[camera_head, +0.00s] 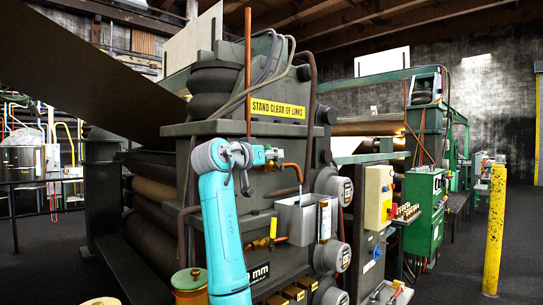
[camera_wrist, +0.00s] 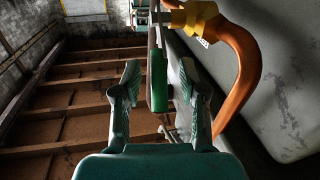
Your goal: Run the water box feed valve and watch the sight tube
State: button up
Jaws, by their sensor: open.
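An orange copper pipe (camera_wrist: 240,75) curves down from the valve. In the head view the pipe (camera_head: 295,168) runs down to the grey open-topped water box (camera_head: 292,222). A pale upright strip, seemingly the sight tube (camera_head: 325,219), is at the box's right side; any water level is too small to read. In the head view my gripper (camera_head: 254,155) is at the valve, largely hidden.
The dark machine frame carries a yellow "STAND CLEAR OF LINKS" sign (camera_head: 278,108). Round grey covers (camera_head: 335,187) and a yellow switch box (camera_head: 379,195) stand right of the box. A yellow post (camera_head: 494,230) is farther right, with open floor around it.

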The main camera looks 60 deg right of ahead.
jog(key=shift+d, duration=0.45)
grip_shut()
